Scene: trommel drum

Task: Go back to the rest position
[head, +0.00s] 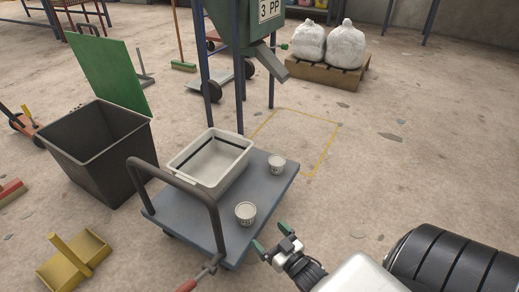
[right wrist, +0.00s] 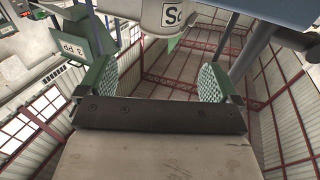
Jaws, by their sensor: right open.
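My right gripper (head: 271,238) is at the lower middle of the head view, just right of the trolley's near corner. Its two green-padded fingers are apart with nothing between them. In the right wrist view the open gripper (right wrist: 156,84) shows both textured green pads, with the building's walls and roof behind the gap. My left gripper is not in the head view. The blue-grey trolley (head: 190,222) carries a white tub (head: 177,167) with a dark bar across it and two small white cups, one farther back (head: 276,165) and one nearer (head: 245,213).
A black bin (head: 98,165) stands left of the trolley, with a green panel (head: 108,75) behind it. A yellow scoop (head: 75,262) lies at the lower left. The green machine's chute (head: 271,62) and legs stand behind the trolley. Floor at right (head: 420,150) is mostly clear.

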